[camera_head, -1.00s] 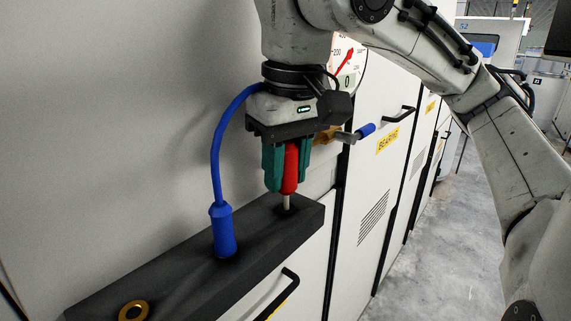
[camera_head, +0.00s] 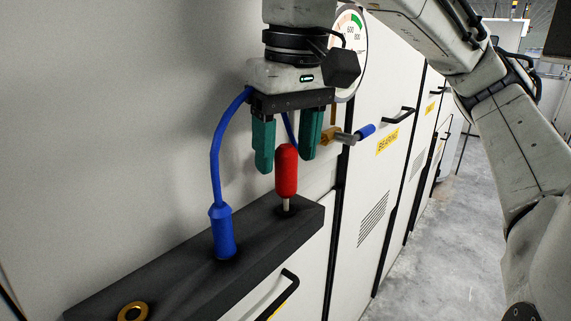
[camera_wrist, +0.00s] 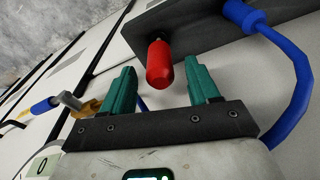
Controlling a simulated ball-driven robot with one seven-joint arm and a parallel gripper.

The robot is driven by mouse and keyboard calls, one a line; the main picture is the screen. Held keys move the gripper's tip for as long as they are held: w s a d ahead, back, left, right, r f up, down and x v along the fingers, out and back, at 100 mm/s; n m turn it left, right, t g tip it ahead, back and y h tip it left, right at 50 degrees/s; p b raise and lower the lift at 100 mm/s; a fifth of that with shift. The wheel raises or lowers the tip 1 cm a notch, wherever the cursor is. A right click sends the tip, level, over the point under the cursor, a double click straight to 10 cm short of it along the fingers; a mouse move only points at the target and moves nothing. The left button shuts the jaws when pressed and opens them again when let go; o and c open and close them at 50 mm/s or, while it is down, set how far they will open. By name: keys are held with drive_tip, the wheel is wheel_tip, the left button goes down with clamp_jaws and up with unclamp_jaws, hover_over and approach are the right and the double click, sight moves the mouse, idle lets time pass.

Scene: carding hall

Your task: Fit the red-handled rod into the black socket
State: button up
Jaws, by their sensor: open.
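The red-handled rod (camera_head: 286,171) stands upright in the black block (camera_head: 165,262), near its right end. Its thin metal shank shows between the red handle and the block's top, and the lower end is hidden in the block. The socket's opening cannot be seen around the shank. My gripper (camera_head: 285,163) is open, with its green fingers apart and raised above most of the handle. In the wrist view the red handle (camera_wrist: 160,66) lies beyond and between the fingertips, with nothing held.
A blue plug (camera_head: 223,232) with a blue cable stands in the block left of the rod. A brass ring (camera_head: 133,311) sits at the block's near end. A blue-tipped valve handle (camera_head: 364,131) sticks out behind my gripper, below a dial gauge (camera_head: 349,45).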

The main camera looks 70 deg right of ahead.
drive_tip(key=r, duration=0.7)
drive_tip(key=shift+s+a, duration=0.2)
drive_tip(key=shift+s, duration=0.15)
